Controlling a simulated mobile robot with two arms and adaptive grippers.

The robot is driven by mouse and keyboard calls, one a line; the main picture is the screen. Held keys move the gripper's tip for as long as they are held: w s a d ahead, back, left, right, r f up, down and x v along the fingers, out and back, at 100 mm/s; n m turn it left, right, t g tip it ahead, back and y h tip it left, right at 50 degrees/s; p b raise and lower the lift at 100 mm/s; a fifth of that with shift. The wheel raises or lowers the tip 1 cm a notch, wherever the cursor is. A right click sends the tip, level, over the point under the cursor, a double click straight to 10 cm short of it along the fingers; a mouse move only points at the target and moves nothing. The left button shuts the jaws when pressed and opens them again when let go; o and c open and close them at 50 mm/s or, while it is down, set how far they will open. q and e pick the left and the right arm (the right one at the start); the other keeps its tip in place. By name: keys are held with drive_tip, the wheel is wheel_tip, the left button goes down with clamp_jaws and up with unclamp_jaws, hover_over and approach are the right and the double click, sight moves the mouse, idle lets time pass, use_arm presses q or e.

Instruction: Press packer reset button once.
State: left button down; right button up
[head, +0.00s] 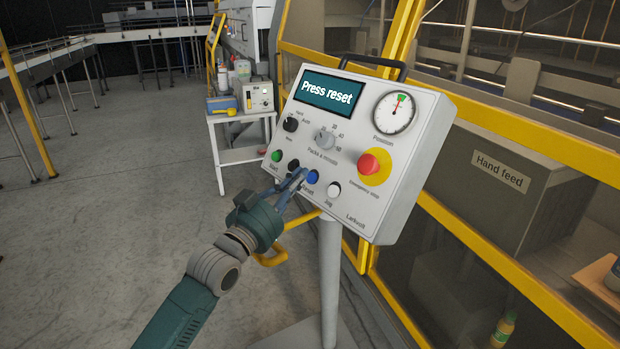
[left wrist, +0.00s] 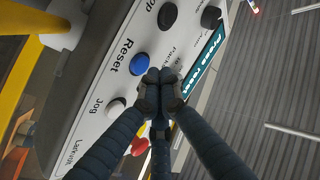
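The packer control panel (head: 350,205) is a pale box on a post, and its screen (head: 328,94) reads "Press reset". The blue reset button (head: 313,177) sits in the lower row; it also shows in the left wrist view (left wrist: 139,64) above the label "Reset". My left gripper (head: 301,175) is in front of the panel, its fingertips close to the left side of the blue button. In the left wrist view the fingertips (left wrist: 158,88) are together with nothing between them, beside the blue button. I cannot tell whether they touch the panel. My right gripper is not in view.
Green start (head: 277,156), black stop (head: 293,165) and white jog (head: 334,189) buttons flank the blue one. A red emergency stop (head: 369,164) is to the upper right. Yellow-framed guarding (head: 470,236) stands behind and right. A small white table (head: 241,156) stands back left.

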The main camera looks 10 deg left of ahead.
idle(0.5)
use_arm(q)
drive_tip(key=shift+w+d+f, duration=0.1)
drive_tip(key=shift+w, duration=0.05)
drive_tip(key=shift+w+d+f, duration=0.1)
drive_tip(key=shift+w+d, duration=0.05)
drive_tip(key=shift+w, duration=0.05)
drive_tip(key=shift+w+d+f, duration=0.15)
drive_tip(key=shift+w+f, duration=0.05)
idle(0.8)
drive_tip(key=shift+s+r, duration=0.1)
drive_tip(key=shift+s+a+r+p, duration=0.3)
drive_tip(key=shift+s+a+p, duration=0.1)
drive_tip(key=shift+s, duration=0.05)
idle(0.4)
